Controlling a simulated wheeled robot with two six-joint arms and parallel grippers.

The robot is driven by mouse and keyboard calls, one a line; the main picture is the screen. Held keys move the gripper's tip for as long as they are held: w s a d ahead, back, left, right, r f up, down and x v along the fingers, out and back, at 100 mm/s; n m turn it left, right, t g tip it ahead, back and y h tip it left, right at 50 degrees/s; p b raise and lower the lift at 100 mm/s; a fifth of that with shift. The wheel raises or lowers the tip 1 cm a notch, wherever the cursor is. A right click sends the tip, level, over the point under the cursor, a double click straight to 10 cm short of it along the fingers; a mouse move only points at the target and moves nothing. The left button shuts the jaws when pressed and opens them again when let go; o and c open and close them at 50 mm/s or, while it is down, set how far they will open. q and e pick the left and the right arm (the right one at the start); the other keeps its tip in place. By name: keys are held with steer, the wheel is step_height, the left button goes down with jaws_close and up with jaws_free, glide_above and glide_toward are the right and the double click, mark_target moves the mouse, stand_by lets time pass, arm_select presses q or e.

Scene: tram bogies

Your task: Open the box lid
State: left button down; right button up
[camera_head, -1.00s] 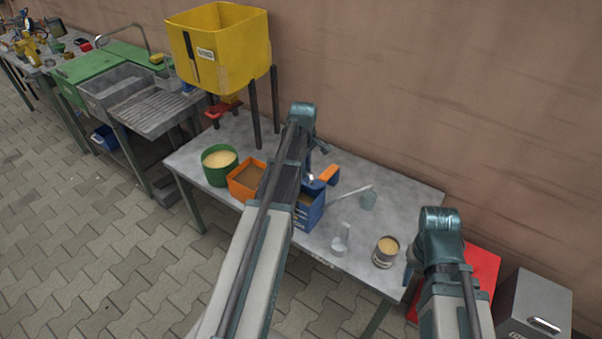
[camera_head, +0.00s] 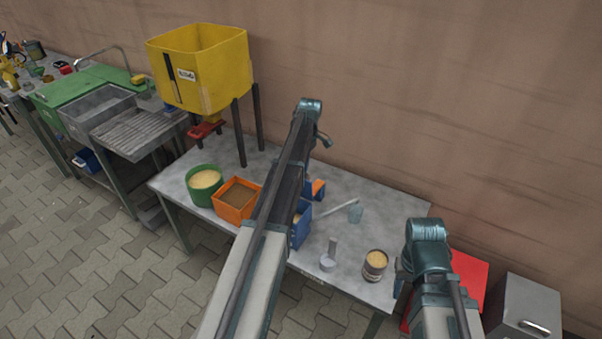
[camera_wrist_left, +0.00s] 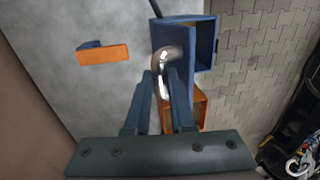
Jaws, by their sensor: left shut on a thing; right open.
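A small blue box (camera_head: 301,226) stands on the grey table, partly hidden by my left arm. My left gripper (camera_wrist_left: 162,82) is shut on a curved shiny metal handle (camera_wrist_left: 163,62) beside the box. I cannot tell whether the handle belongs to a lid. In the head view my left arm hides this grip. My right gripper (camera_head: 401,283) is open near the table's right end, seen poorly behind its wrist, apart from the box. No separate lid shows clearly.
An orange box (camera_head: 236,197), a green tub (camera_head: 204,185) and a tin (camera_head: 375,264) stand on the table (camera_head: 345,220). An orange-and-blue piece (camera_wrist_left: 103,54) lies near the grip. A red thing (camera_head: 468,270) and a grey box (camera_head: 531,304) are at the right.

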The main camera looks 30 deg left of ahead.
arm_select(q)
steer(key=shift+w, duration=0.1)
stand_by(0.4)
steer(key=c, duration=0.8)
jaws_free()
steer(key=shift+w, duration=0.1)
steer(key=shift+o, duration=0.2)
steer(key=shift+r, duration=0.1)
step_height(320, 180, up, 13)
steer(key=w+p, duration=0.2)
steer(key=p, duration=1.1)
steer(key=shift+w+d+p, duration=0.15)
steer(key=shift+w+p, duration=0.15)
steer(key=shift+w, duration=0.1)
steer(key=shift+r, duration=0.1)
